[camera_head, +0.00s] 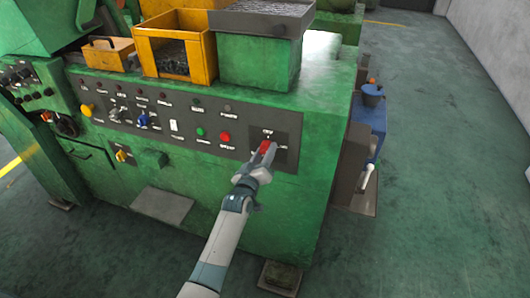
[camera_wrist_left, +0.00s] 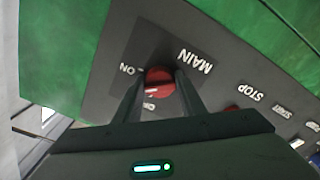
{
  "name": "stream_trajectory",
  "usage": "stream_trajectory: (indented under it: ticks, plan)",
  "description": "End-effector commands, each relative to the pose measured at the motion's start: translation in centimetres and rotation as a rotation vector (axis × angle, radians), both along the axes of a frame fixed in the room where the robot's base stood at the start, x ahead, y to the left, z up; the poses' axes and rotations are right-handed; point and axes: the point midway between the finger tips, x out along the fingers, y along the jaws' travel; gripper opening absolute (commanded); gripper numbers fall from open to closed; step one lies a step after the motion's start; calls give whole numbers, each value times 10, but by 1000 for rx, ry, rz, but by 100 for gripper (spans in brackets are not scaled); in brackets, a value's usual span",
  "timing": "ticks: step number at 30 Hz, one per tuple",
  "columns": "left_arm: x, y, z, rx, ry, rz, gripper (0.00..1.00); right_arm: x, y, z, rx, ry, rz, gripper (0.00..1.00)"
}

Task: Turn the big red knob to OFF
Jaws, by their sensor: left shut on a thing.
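The big red knob (camera_head: 265,146) is on the right end of the dark control panel on the green machine. In the left wrist view the red knob (camera_wrist_left: 159,80) sits between the two fingers of my left gripper (camera_wrist_left: 158,92), with a pale mark on its face. The labels MAIN and ON show around it, and another label near the fingers is partly hidden. In the head view my left gripper (camera_head: 264,157) is shut on the knob and covers much of it. My right gripper is in neither view.
The panel (camera_head: 240,138) also carries a red button (camera_head: 225,137), a green button (camera_head: 200,132) and several other knobs. Yellow bins (camera_head: 205,58) and a green box (camera_head: 255,65) stand on the machine top. A blue unit (camera_head: 372,120) stands at the right side. Open floor lies farther right.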

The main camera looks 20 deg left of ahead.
Motion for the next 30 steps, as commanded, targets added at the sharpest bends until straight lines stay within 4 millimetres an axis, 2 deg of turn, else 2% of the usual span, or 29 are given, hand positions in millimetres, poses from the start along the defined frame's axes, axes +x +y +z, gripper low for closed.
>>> stream_trajectory:
  ticks: [21, 30]
  plan:
    - [0, -1, 1, -677, 25, 0, 14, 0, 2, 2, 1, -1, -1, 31]
    - [0, -1, 1, -879, 31, 0, 14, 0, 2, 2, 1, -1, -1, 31]
